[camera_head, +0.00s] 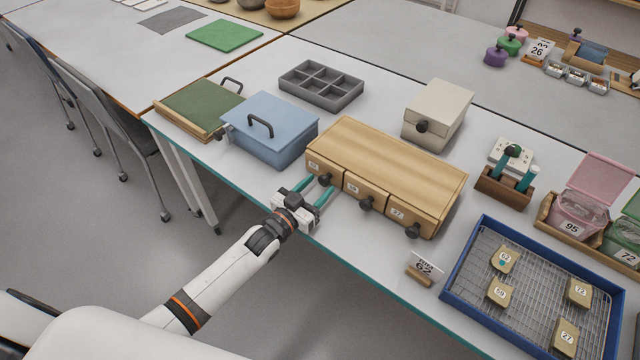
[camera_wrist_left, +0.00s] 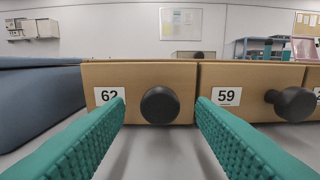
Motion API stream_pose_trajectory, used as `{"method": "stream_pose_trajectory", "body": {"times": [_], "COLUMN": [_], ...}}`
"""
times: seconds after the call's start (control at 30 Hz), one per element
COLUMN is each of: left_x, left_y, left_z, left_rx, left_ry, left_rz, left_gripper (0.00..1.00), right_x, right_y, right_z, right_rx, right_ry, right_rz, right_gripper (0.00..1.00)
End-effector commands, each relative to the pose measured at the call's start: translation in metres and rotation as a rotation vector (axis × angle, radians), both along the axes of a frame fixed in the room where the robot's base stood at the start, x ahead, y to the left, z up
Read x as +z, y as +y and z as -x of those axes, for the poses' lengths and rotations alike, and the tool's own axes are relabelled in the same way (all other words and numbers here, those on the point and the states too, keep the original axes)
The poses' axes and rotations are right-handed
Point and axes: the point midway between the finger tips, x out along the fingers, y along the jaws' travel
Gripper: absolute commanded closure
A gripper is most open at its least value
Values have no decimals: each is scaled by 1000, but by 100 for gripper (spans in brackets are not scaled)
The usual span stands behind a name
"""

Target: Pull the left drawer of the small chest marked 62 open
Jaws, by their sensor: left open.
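The small wooden chest (camera_head: 395,165) stands near the front edge of the table, with three drawers side by side. Its left drawer (camera_wrist_left: 142,75) bears the label 62 and a round black knob (camera_wrist_left: 160,105); it looks shut. My left gripper (camera_head: 325,190) is open in front of that drawer. In the left wrist view its two green ribbed fingers (camera_wrist_left: 162,118) stand on either side of the knob, apart from it. In the head view the knob shows between the fingertips. My right gripper is in neither view.
The middle drawer (camera_wrist_left: 235,80) is labelled 59, with its own knob (camera_wrist_left: 290,103) right of my fingers. A blue lidded box (camera_head: 270,130) stands close left of the chest. A blue wire-mesh tray (camera_head: 470,235) and a sign (camera_head: 424,268) marked 62 are at the right.

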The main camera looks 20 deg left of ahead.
Motion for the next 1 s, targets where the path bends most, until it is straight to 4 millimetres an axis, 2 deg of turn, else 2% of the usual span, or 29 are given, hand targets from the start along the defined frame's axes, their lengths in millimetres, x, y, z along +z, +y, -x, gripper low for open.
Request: {"method": "stream_pose_trajectory", "body": {"times": [0.2,0.47,0.77,0.8,1.0], "left_x": [0,0,0,0,1], "left_y": [-5,-6,-6,-6,-3], "left_z": [-15,-15,-15,-15,-8], "left_rx": [0,0,0,0,0], "left_ry": [0,1,0,0,3], "left_rz": [0,0,0,0,0], "left_gripper": [50,50,97,100,100], "right_x": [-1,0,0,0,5], "right_y": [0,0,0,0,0], "right_z": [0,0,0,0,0], "right_rx": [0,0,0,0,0], "right_ry": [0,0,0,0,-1], "right_rz": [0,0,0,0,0], "right_gripper": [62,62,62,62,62]}}
